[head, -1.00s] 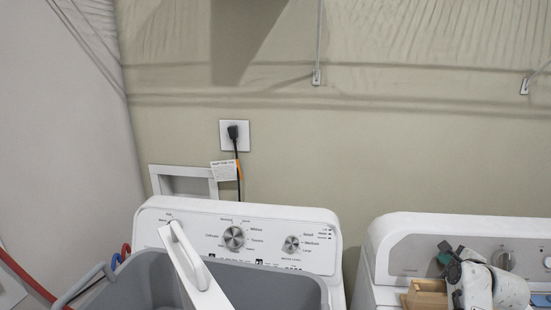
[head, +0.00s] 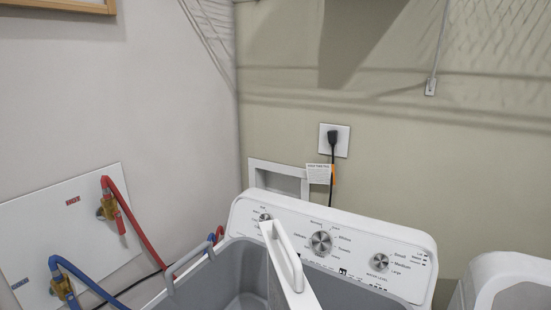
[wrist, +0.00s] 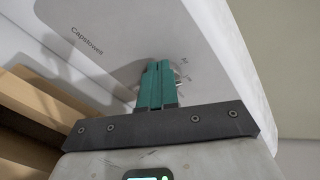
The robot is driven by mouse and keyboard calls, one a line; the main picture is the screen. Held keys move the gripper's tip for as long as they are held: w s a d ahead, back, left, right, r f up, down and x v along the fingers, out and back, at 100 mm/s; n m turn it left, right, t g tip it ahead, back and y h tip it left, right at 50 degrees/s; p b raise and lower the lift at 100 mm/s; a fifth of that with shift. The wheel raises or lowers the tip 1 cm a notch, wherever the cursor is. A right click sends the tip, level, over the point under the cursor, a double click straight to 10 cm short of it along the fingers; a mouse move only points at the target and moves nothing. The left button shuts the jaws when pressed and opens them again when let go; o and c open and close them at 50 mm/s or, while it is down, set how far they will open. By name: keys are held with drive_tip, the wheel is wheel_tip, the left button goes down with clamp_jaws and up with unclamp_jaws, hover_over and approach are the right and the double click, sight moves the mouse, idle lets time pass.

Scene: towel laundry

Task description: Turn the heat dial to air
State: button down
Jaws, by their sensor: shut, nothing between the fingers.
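In the wrist view my gripper (wrist: 156,82) is shut, its two teal fingers pressed together and empty.
The washer panel (head: 290,240) at centre has several knobs. A grey basket (head: 240,262) stands in front of it, beside a white handled lid or part (head: 288,262). Red and blue hoses (head: 128,215) run at left. Brown wood (wrist: 30,100) lies left of my gripper.

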drive_tip(key=p+v, duration=0.5)
drive_tip(key=v, duration=0.1)
drive_tip(key=shift+w+a, duration=0.2)
drive_tip(key=shift+a, duration=0.1)
idle(0.3)
drive_tip(key=shift+r, duration=0.1)
